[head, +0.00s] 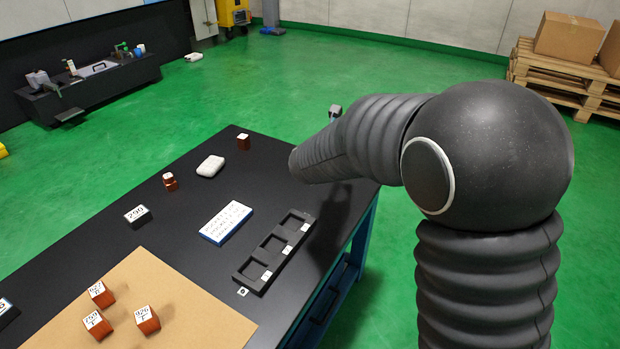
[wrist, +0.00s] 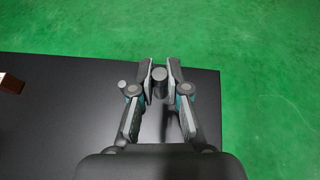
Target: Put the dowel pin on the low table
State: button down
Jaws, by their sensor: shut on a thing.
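My gripper (wrist: 160,75) is shut on the dowel pin (wrist: 160,74), a short dark grey cylinder seen end-on between the fingertips in the wrist view. The black-topped table (wrist: 60,115) shows below it there, near a corner; I cannot tell the height of the pin above it. I cannot tell whether this is the low table.
The table carries a three-pocket black tray (head: 273,251), a blue-edged label card (head: 226,222), a white rounded object (head: 210,166), and red-brown blocks, one (head: 243,142) near the far edge. A tan mat (head: 195,305) holds more blocks. A dark bench (head: 95,88) stands far left; pallets (head: 560,85) far right.

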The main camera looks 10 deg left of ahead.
send_over(305, 186)
notch_tip(305, 186, down, 5)
jog(key=shift+d+f, duration=0.1)
jog(key=shift+d, duration=0.05)
jog(key=shift+f, duration=2.05)
jog(key=shift+f+b, duration=0.2)
jog(key=shift+b, duration=0.2)
jog(key=c, duration=1.2)
grip_release()
jog(key=shift+r, duration=0.1)
jog(key=shift+o, duration=0.2)
